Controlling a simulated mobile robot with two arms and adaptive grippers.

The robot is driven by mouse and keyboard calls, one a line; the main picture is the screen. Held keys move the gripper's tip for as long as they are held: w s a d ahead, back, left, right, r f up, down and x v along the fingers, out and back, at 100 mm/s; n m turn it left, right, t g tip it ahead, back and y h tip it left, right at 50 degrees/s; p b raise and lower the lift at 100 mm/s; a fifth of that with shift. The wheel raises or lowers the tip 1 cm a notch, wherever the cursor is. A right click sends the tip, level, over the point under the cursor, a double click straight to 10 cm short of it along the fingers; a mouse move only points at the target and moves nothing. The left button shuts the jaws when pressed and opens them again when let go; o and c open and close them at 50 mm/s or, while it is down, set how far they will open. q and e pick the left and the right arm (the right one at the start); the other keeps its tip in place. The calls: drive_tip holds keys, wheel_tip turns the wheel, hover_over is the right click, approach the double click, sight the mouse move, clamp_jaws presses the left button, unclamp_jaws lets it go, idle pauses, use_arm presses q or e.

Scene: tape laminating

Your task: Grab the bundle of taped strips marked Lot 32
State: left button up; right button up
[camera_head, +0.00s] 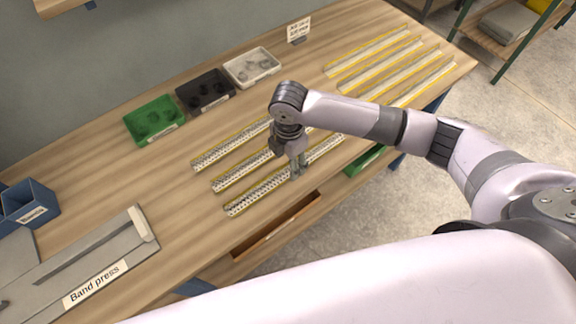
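Several long, pale strips with yellow edges lie parallel on the wooden table in two groups. In the left group, a front strip (259,195), a middle strip (236,174) and a back strip (220,152) have a dotted surface. The right group has a back strip (370,50) and others beside it, partly hidden by my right arm. No Lot 32 marking is readable. My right gripper (297,167) points down at the front strip of the left group; whether it touches, and whether its fingers are open, is unclear. My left gripper is not in view.
A green bin (152,119), black bin (205,92) and pale bin (251,67) stand at the back, near a small sign (298,30) too small to read. A band press (98,262) and blue box (27,205) are at left. Bare table lies between.

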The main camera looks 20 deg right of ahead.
sight(289, 167)
drive_tip(key=shift+s+f, duration=0.15)
drive_tip(key=shift+f, duration=1.4)
clamp_jaws()
